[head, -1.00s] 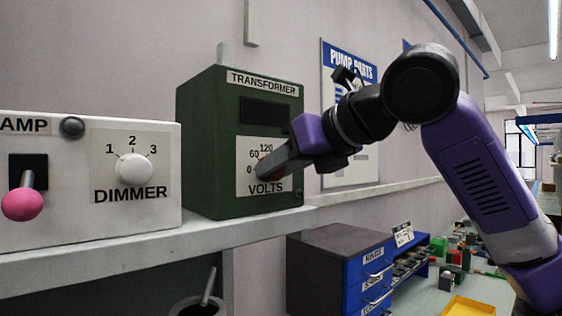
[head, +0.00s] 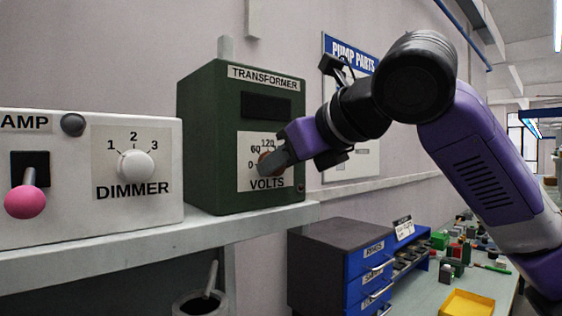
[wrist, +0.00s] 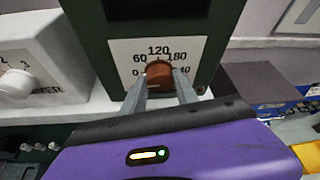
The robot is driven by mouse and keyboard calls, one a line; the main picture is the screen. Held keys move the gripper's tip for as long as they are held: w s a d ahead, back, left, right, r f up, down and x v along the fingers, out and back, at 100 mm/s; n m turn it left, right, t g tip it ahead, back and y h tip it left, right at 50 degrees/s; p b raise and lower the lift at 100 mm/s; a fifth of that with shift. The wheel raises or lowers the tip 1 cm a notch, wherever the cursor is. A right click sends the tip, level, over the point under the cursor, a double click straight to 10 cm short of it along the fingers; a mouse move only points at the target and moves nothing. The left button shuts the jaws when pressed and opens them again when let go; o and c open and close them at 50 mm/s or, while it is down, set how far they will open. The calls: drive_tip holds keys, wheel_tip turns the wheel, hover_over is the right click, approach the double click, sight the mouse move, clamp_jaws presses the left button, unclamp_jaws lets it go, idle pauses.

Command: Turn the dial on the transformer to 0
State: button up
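The transformer (head: 205,140) is a dark green box on the shelf, with a white VOLTS scale plate on its front. Its dial (wrist: 159,74) is a round brown-orange knob in the wrist view, with 0 at lower left, 60, 120 and 180 above, and a partly covered number at right. My gripper (wrist: 162,80) has one finger on each side of the dial, and both appear to touch it. In the head view my gripper (head: 270,161) covers most of the dial. I cannot tell where the dial's pointer stands.
A white box with a dimmer knob (head: 136,166) and a pink-tipped lamp lever (head: 25,202) stands left of the transformer. A blue drawer cabinet (head: 352,268) and a yellow tray (head: 467,304) are on the lower bench. A PUMP PARTS poster (head: 349,52) hangs behind the arm.

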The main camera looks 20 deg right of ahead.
drive_tip(key=o, duration=0.4)
drive_tip(key=b+v, duration=0.1)
drive_tip(key=v, duration=0.6)
drive_tip(key=shift+s+d+r+b, duration=0.1)
drive_tip(key=shift+s+b, duration=0.2)
drive_tip(key=shift+s, duration=0.05)
